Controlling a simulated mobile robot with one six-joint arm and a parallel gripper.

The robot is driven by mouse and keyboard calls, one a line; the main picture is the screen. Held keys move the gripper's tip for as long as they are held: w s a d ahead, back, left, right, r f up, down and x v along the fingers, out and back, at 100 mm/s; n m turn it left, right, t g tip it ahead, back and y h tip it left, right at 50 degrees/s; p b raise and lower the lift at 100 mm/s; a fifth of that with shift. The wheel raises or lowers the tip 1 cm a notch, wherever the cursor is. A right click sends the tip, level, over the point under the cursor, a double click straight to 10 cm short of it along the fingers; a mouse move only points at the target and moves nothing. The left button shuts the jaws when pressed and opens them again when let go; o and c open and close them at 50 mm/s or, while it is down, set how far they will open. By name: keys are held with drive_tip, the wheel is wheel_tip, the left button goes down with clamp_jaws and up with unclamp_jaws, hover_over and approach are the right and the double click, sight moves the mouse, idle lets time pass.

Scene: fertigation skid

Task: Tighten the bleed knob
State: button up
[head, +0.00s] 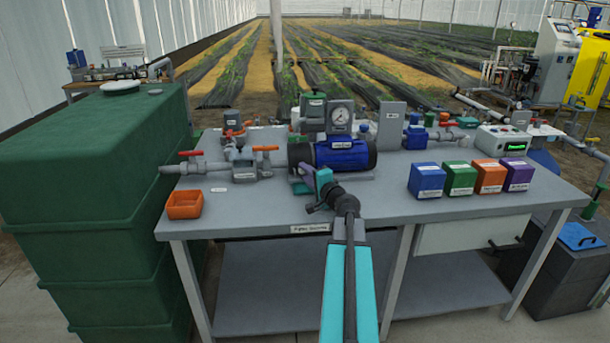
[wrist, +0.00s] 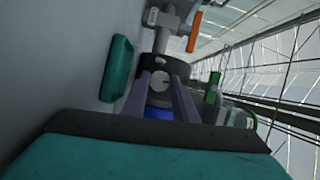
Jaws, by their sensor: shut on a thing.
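My gripper (head: 304,178) reaches over the bench to the left end of the blue and black pump (head: 342,154), low by its dark front. In the wrist view, the two fingers (wrist: 163,82) stand on either side of a small pale round piece, which looks like the bleed knob (wrist: 160,80). The gripper is shut on it. A dark ring-shaped housing lies just behind the piece, and a blue part shows between the fingers. In the head view the knob is hidden by my gripper. Its turn angle cannot be read.
A pressure gauge (head: 340,116) rises behind the pump. Red-handled valve piping (head: 243,160) and an orange tray (head: 185,204) lie to the left. Several coloured boxes (head: 460,178) stand to the right. The bench front (head: 390,208) is mostly clear.

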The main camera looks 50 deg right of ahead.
drive_tip(key=o, duration=1)
drive_tip(key=shift+o, duration=0.2)
drive_tip(key=shift+v, duration=4.35)
drive_tip(key=shift+w+d+r+p, duration=0.1)
drive_tip(key=shift+r+p, duration=0.05)
drive_tip(key=shift+p, duration=0.5)
drive_tip(key=p+v, duration=0.2)
drive_tip(key=p, duration=0.6)
drive_tip(key=p+v, duration=0.2)
drive_tip(key=p, duration=0.4)
drive_tip(key=shift+s, duration=0.2)
drive_tip(key=shift+s+p, duration=0.4)
drive_tip(key=shift+p, duration=0.65)
